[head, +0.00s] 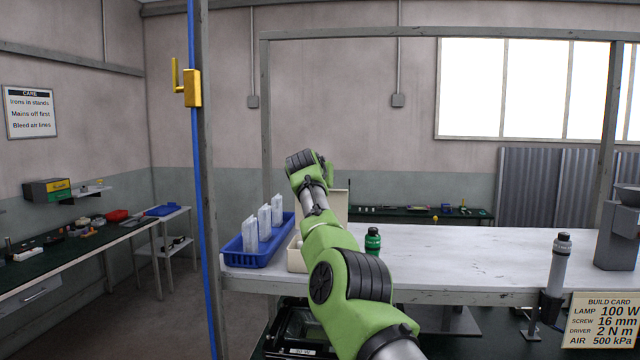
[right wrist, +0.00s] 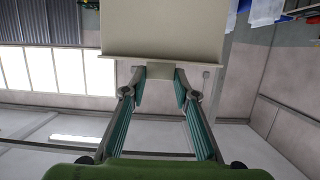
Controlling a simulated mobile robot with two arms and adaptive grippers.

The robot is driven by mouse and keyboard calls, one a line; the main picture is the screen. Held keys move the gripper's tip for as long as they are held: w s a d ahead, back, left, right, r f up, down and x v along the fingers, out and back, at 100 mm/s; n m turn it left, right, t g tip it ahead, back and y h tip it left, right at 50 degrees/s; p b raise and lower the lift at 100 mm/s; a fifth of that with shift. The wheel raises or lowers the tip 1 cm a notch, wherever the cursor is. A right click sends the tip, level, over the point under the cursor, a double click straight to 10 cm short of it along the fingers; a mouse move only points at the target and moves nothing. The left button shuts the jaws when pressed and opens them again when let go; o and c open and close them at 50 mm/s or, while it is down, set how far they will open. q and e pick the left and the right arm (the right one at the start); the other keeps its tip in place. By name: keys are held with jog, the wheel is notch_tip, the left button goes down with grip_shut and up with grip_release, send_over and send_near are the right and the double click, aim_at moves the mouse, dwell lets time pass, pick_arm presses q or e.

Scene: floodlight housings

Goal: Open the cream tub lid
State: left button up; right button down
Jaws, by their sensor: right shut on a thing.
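The cream tub (head: 295,258) stands on the white bench behind my right arm, which hides most of it. Its cream lid (head: 339,203) stands raised, roughly upright, at the back of the tub. In the right wrist view the lid (right wrist: 178,30) fills the top middle as a flat cream panel with a lip along its edge. My right gripper (right wrist: 160,74) is shut on the small tab at the middle of that lip. In the head view my right arm reaches over the tub and its fingertips are hidden. My left gripper is not in view.
A blue crate (head: 258,257) with several white packs stands left of the tub. A green bottle (head: 373,241) stands close to the right of my arm. A grey bottle (head: 560,262) is farther right. The bench (head: 460,250) between the bottles is clear. A post (head: 207,120) rises at left.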

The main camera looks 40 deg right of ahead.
jog(key=shift+r, duration=0.75)
jog(key=c, duration=1.8)
grip_release()
jog(key=shift+o, duration=0.9)
jog(key=shift+s, duration=0.1)
jog(key=v, duration=1.2)
jog(key=shift+s+a, duration=0.25)
jog(key=shift+s, duration=0.05)
jog(key=shift+f, duration=0.15)
